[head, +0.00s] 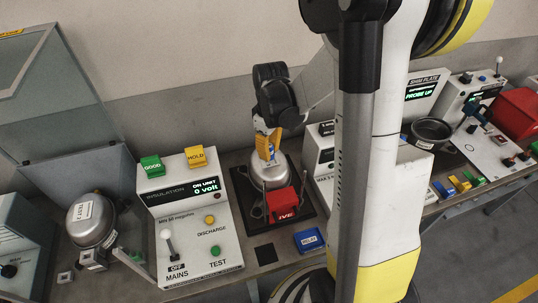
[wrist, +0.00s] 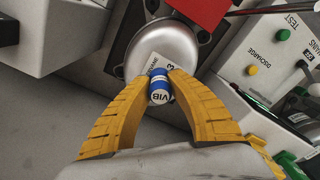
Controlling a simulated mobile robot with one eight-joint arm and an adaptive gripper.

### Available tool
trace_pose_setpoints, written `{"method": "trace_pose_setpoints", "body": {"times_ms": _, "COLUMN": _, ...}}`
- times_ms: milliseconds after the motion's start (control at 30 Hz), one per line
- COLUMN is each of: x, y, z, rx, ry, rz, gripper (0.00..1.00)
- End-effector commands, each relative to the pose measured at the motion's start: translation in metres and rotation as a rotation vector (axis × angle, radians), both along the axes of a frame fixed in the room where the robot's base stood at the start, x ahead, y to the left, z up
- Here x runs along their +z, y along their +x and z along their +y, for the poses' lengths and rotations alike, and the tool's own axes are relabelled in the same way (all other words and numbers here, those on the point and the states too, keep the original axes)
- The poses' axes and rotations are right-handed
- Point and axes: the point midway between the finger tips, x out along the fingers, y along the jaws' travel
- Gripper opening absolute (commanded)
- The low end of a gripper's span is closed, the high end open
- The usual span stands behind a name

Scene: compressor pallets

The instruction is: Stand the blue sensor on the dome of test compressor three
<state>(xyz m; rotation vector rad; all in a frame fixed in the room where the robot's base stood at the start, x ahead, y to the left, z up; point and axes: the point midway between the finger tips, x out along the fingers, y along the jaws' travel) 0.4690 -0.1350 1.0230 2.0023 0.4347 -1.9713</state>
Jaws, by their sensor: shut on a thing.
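My gripper (head: 268,143) has yellow fingers and points down over a silver domed compressor (head: 268,178). In the wrist view my gripper (wrist: 160,82) is shut on the blue sensor (wrist: 160,91), a small blue and white cylinder marked VIB. The compressor (wrist: 150,48) shows there just beyond the fingertips, with a white label that bears a 3 and is partly hidden by the sensor. The sensor overlaps the dome's near edge in that view. I cannot tell whether it touches the dome.
A red block (head: 281,205) stands at the compressor's front on a black mat (head: 264,222). The insulation unit (head: 188,218) is to the left, with another compressor labelled TEST 2 (head: 91,222) beyond it. A blue block (head: 309,240) lies at front right. Another panel (head: 322,160) stands close right.

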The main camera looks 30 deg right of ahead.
Motion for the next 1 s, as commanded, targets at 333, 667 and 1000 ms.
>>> {"method": "trace_pose_setpoints", "body": {"times_ms": 333, "x": -0.014, "y": 0.000, "z": 0.000, "rx": 0.000, "ry": 0.000, "rz": 0.000, "gripper": 0.00}}
{"method": "trace_pose_setpoints", "body": {"times_ms": 667, "x": -0.017, "y": 0.000, "z": 0.000, "rx": 0.000, "ry": 0.000, "rz": 0.000, "gripper": 0.41}}
{"method": "trace_pose_setpoints", "body": {"times_ms": 1000, "x": 0.000, "y": -0.001, "z": 0.000, "rx": 0.000, "ry": 0.000, "rz": 0.000, "gripper": 0.41}}
